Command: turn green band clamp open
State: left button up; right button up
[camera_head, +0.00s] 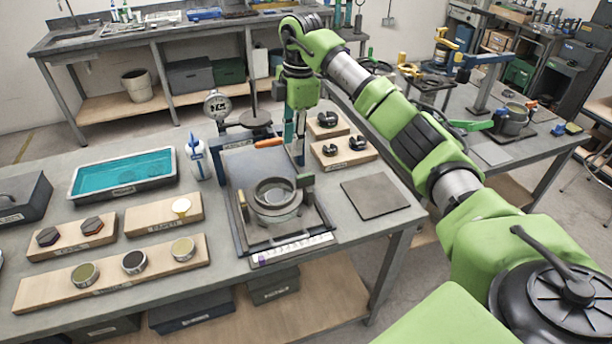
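My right arm reaches in from the lower right, passing in front of that bench, and bends down over the main bench. My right gripper (296,150) points down behind the round metal fixture (277,205), well left of the green lever. Its finger gap is unclear. My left gripper is out of view.
An orange handle (269,143) lies just left of my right gripper. Wooden blocks with dark parts (343,153) stand close on its right. A dial gauge (217,105), a white bottle (198,158) and a teal tray (125,174) stand left. A flat grey plate (374,197) lies right.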

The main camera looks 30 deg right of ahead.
aim_at(306, 175)
jog(key=shift+m+g+h, duration=0.3)
jog(key=shift+m+h, duration=0.1)
jog(key=shift+m, duration=0.2)
jog(key=d+f+p, duration=0.1)
jog(key=f, duration=0.2)
jog(key=s+d+f+p, duration=0.1)
jog(key=f, duration=0.3)
jog(key=f+p, duration=0.1)
jog(key=f, duration=0.3)
jog(key=shift+s+d+f+p, duration=0.1)
jog(key=shift+s+d+p, duration=0.1)
jog(key=shift+d+p, duration=0.2)
jog(key=shift+f, duration=0.6)
grip_shut()
